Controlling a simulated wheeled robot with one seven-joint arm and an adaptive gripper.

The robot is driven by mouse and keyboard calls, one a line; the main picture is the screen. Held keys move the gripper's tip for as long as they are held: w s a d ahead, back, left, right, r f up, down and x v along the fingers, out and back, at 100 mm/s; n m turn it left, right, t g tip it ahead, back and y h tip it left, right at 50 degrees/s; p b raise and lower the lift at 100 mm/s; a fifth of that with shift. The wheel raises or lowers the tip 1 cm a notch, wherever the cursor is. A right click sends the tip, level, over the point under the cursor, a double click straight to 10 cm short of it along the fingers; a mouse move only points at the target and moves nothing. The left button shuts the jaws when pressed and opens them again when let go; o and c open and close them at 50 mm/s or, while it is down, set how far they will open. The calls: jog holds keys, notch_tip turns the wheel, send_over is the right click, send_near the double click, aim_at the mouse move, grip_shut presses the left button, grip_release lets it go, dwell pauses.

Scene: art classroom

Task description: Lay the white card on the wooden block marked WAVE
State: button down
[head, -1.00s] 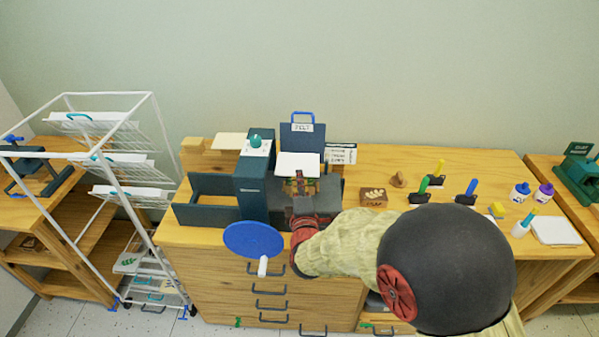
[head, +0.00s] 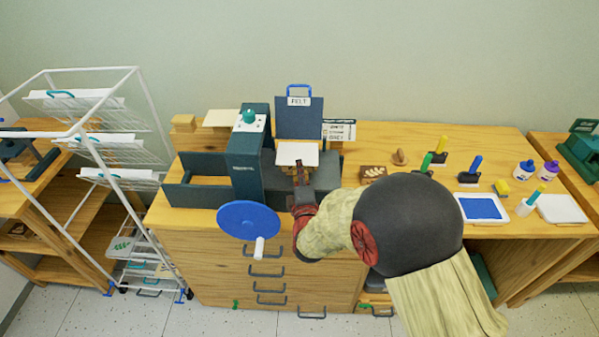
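The white card (head: 297,153) lies flat and level over the bed of the dark press, in front of the upright FELT board. My gripper (head: 301,167) reaches in from the front and is shut on the card's near edge, though the fingertips are small in this view. A tan wooden edge (head: 288,165) shows just under the card. It may be the block marked WAVE, but the card covers its top and no marking is readable. I cannot tell whether the card touches it.
The press (head: 248,165) with its blue handwheel (head: 249,219) stands just left of my gripper. The FELT board (head: 299,120) rises behind the card. A carved wooden block (head: 373,173) sits to the right, near rollers, bottles and a blue ink tray (head: 481,208). A drying rack (head: 99,93) stands left.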

jog(key=c, duration=2.5)
grip_release()
jog(key=shift+f, duration=0.45)
jog(key=shift+c, duration=0.2)
jog(key=o, duration=0.4)
jog(key=shift+o, duration=0.5)
jog(key=shift+r, duration=0.15)
